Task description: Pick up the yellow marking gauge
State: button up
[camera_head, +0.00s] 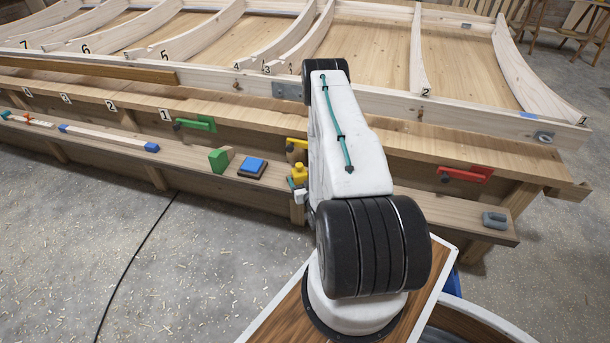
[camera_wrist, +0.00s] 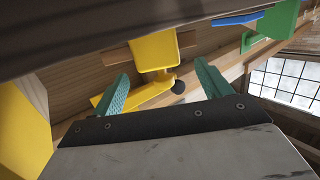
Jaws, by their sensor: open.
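A yellow piece, which looks like the yellow marking gauge (camera_head: 299,172), stands on the low shelf beside my arm in the head view. In the wrist view a yellow block (camera_wrist: 153,50) with a flat yellow bar and a dark knob shows ahead of and between my fingers. I cannot tell whether all these parts belong to the gauge. My gripper (camera_wrist: 160,72) is open, with its two teal fingers apart on either side of the yellow parts. I see no clear contact. In the head view my arm hides most of the gripper.
A yellow clamp (camera_head: 296,145) is just behind the gauge on the bench edge. A blue-topped block (camera_head: 252,167) and a green block (camera_head: 219,160) lie to the left on the shelf. A red clamp (camera_head: 466,173) is to the right. Another yellow surface (camera_wrist: 20,130) is close at the wrist view's left.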

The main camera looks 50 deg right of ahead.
aim_at(300, 172)
jog(key=x, duration=0.7)
jog(key=shift+w, duration=0.1)
jog(key=c, duration=1.2)
jog(key=shift+r, duration=0.1)
jog(key=shift+c, duration=0.2)
